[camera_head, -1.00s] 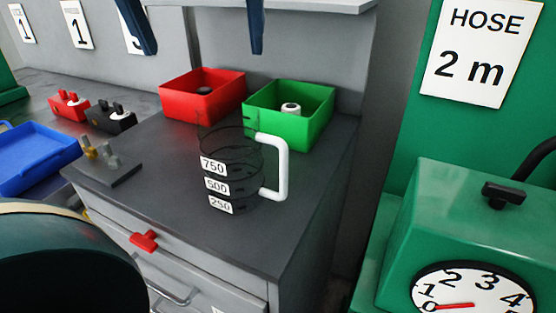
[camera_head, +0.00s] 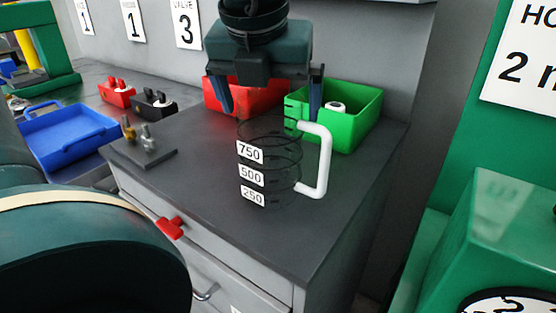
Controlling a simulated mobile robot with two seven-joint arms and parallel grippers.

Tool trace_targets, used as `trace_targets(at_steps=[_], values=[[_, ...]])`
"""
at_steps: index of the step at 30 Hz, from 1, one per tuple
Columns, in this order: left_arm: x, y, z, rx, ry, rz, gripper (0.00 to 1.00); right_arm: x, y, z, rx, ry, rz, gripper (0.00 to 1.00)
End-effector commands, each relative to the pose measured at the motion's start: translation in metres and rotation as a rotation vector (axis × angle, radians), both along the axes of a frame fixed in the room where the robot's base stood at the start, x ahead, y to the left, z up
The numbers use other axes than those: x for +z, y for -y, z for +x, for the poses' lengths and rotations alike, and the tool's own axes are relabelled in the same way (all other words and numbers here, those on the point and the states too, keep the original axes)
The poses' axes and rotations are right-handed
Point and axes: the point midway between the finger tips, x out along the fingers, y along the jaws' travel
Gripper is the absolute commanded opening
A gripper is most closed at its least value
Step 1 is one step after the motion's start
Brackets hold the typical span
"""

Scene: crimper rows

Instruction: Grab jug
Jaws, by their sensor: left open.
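The jug (camera_head: 270,176) is a clear measuring jug with black rings, white labels 750, 500 and 250, and a white handle (camera_head: 324,160) on its right side. It stands upright on the dark top of the grey cabinet (camera_head: 226,205). My left gripper (camera_head: 271,108) hangs above and behind the jug's rim, pointing down, with its two fingers spread wide and nothing between them. I cannot tell from this view how far its fingertips are from the rim. My right gripper does not show.
A red bin (camera_head: 243,95) and a green bin (camera_head: 352,122) with a white roll stand behind the jug. A small plate with fittings (camera_head: 140,148) lies at the cabinet's left. A blue tray (camera_head: 70,140) is farther left. A green machine (camera_head: 505,235) stands at right.

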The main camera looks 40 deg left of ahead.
Motion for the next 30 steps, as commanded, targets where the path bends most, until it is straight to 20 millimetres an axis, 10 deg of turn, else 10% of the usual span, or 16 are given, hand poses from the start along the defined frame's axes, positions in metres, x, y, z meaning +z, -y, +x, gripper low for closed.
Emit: trace_targets(at_steps=[14,30], values=[[-0.03,-0.007,0.011,0.0,0.002,-0.001,1.0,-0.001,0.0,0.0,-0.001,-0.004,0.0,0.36],[-0.03,-0.007,0.011,0.001,0.002,-0.001,0.57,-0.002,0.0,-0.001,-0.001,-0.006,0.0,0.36]])
